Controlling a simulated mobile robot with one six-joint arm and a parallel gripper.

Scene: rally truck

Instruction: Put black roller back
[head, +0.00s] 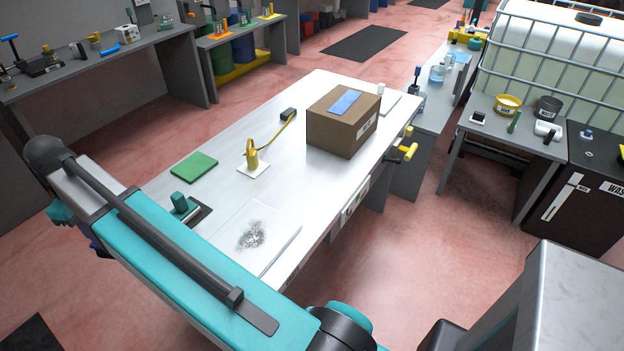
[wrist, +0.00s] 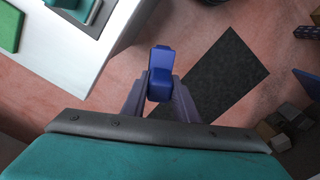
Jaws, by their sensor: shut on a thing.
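My gripper (wrist: 158,92) is shut on a blue, block-shaped thing (wrist: 159,72), which stands up between its two fingers in the wrist view. It is held over the floor, beside the white worktable's edge. I cannot tell whether this is the handle of the black roller; no black roller part shows on it. A dark plate with a teal-handled block (head: 180,203) lies on the white worktable (head: 222,221), near my arm.
The table also holds a green pad (head: 194,167), a yellow holder (head: 253,159) with a cord, a cardboard box (head: 343,121) and a clear sheet with grey shavings (head: 251,235). A grey bench (head: 150,45) with tools stands back left. A dark mat (wrist: 220,76) lies on the floor.

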